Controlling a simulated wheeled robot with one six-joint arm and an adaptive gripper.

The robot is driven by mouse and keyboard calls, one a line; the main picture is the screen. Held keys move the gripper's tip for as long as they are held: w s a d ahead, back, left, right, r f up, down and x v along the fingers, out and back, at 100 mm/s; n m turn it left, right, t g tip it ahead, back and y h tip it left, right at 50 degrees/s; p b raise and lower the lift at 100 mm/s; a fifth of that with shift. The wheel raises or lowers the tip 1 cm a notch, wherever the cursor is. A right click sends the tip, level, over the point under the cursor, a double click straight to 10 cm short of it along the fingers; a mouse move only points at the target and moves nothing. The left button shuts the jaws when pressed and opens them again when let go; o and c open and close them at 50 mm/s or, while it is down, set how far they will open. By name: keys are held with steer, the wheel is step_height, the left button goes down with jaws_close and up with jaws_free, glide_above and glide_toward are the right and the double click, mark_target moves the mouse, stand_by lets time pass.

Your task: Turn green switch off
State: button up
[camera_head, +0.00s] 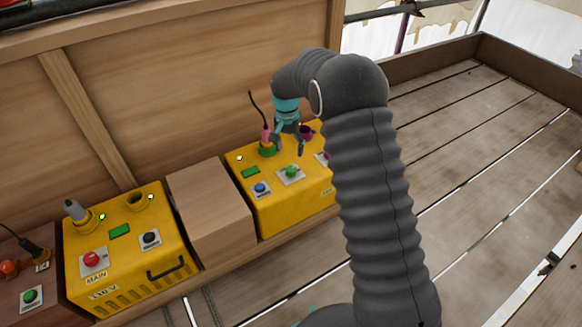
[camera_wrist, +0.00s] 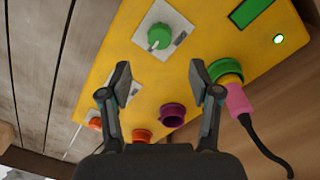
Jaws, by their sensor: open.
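A green rotary switch (camera_head: 291,172) on a white plate sits on top of the right yellow box (camera_head: 285,212). In the wrist view, the green switch (camera_wrist: 159,36) lies beyond my fingertips, apart from them, roughly in line with the gap between them. My gripper (camera_head: 289,144) hangs above this box, behind the switch in the head view. In the wrist view my gripper (camera_wrist: 158,84) is open with nothing between its fingers. Another green knob (camera_head: 29,297) is on the brown box at far left. I cannot tell the switch's setting.
A pink plug (camera_wrist: 238,100) with a black cable stands in a green socket near my right finger. A purple socket (camera_wrist: 172,115) and orange sockets (camera_wrist: 141,135) are nearby. A blue knob (camera_head: 260,188) is left of the switch. A wooden block (camera_head: 208,210) separates the yellow boxes.

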mark_target(291, 169)
steer(key=f, duration=0.9)
steer(key=shift+d, duration=0.2)
steer(key=c, duration=1.1)
steer(key=shift+c, duration=0.2)
